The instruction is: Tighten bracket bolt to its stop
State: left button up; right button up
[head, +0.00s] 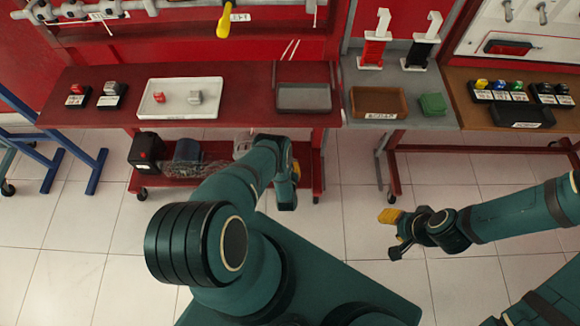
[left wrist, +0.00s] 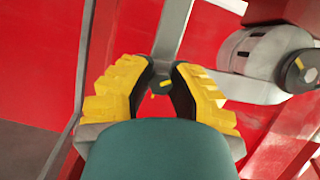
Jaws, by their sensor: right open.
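My right gripper (head: 393,234) is open and empty over the tiled floor, one yellow-padded finger showing. My left gripper (head: 293,172) is mostly hidden by its arm in the head view, in front of the red bench's right end. In the left wrist view, its yellow-padded fingers (left wrist: 161,80) stand on either side of a small dark round piece (left wrist: 160,87) with a yellow mark. This piece is in line with a grey bar (left wrist: 173,35) and may be the bracket bolt. I cannot tell whether the fingers touch it.
The red bench (head: 240,88) holds a white tray (head: 207,100) with red and grey parts and a grey tray (head: 303,97). To its right are a brown tray (head: 378,102) and a green box (head: 433,104). In the left wrist view, a grey cylinder (left wrist: 262,55) is close on the right.

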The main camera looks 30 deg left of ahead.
pick_arm(q)
jog(key=o, duration=0.5)
jog(key=shift+c, duration=0.2)
jog(key=shift+r, duration=5)
